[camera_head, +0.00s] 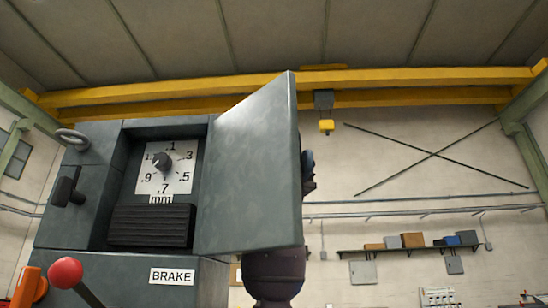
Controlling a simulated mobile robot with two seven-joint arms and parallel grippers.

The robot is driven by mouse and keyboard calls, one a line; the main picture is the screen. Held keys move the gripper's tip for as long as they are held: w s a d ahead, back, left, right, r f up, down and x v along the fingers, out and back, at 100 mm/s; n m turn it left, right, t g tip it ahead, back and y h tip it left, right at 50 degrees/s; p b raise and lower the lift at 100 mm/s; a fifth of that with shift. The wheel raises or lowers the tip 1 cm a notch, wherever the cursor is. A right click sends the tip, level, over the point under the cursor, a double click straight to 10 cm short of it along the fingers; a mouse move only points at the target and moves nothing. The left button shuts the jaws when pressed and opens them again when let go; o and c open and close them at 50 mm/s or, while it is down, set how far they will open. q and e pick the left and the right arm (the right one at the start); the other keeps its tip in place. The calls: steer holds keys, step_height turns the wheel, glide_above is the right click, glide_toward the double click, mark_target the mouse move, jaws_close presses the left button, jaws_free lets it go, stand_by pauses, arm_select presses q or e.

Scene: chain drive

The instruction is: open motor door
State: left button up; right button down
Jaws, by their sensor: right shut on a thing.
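The motor door (250,170) is a flat grey panel on the right side of the grey machine (85,235). It stands swung outward, and the recess to its left is exposed. My right gripper (308,172) is mostly hidden behind the door; only a dark part shows past the door's right edge. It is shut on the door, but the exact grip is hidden. My dark arm link shows below the door. My left gripper is not in view.
The recess holds a white dial plate (181,181) marked in mm and a dark ribbed block (150,226). A red-knobbed lever (66,272) and a BRAKE label (172,276) are below. A wall shelf (405,250) is far right; space right of the door looks clear.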

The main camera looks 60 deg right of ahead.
steer(key=shift+d+n+g+h, duration=0.3)
steer(key=shift+d, duration=0.05)
steer(key=c, duration=1)
jaws_free()
steer(key=v, duration=1.1)
steer(key=shift+p, duration=0.3)
steer(key=shift+a, duration=0.1)
